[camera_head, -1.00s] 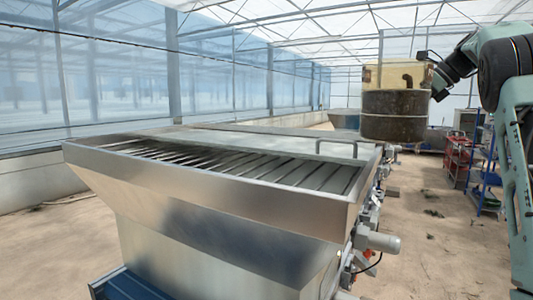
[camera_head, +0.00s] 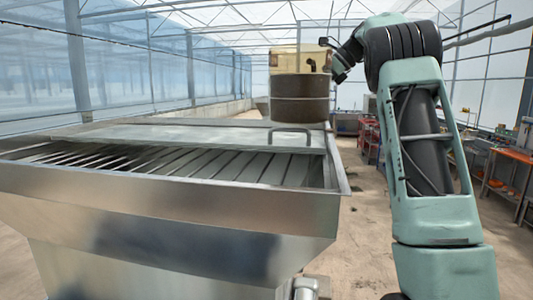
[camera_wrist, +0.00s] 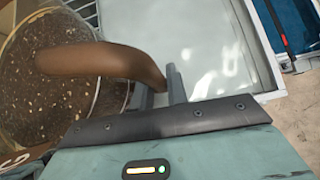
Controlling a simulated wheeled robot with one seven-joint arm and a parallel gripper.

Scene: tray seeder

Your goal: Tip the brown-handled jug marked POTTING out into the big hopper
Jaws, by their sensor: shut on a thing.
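The jug (camera_head: 300,98) hangs upright from my gripper (camera_head: 339,66), with a clear upper part and dark contents below. In the wrist view my gripper (camera_wrist: 160,88) is shut on its brown handle (camera_wrist: 95,60). Dark, speckled soil-like contents (camera_wrist: 50,85) show inside the jug. Its marking is not readable; only a scrap of pale lettering shows at the lower left. The big hopper (camera_head: 170,205) is a metal box with a slatted opening at the near side. The jug appears near its far right corner; whether it is over the hopper is unclear.
A flat metal cover (camera_head: 190,132) with a raised handle (camera_head: 290,131) lies behind the slats. Bare floor (camera_head: 355,220) lies between the hopper and my arm.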

